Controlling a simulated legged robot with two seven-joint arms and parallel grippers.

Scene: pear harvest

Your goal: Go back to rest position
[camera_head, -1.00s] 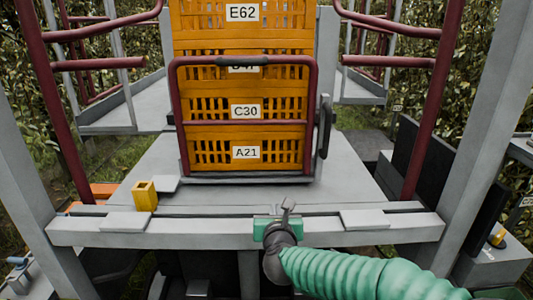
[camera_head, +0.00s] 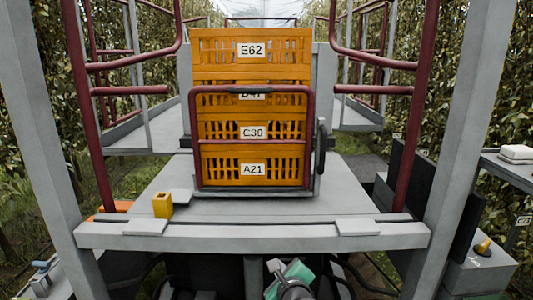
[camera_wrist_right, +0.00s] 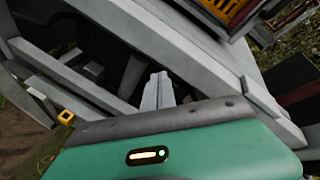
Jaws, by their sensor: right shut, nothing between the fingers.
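My right gripper (camera_head: 274,266) shows at the bottom middle of the head view, below the front beam of the platform. Its grey fingers and green body are partly cut off by the lower edge. In the right wrist view its fingers (camera_wrist_right: 158,92) are together with nothing held between them, and the green body fills the bottom. The grey frame of the platform lies beyond them. My left gripper is in neither view.
A stack of orange crates (camera_head: 251,114) stands on the grey platform (camera_head: 180,205) behind a dark red rail (camera_head: 252,89). A small yellow block (camera_head: 162,205) sits at the platform's front left. A grey table with white items (camera_head: 515,154) is at the right.

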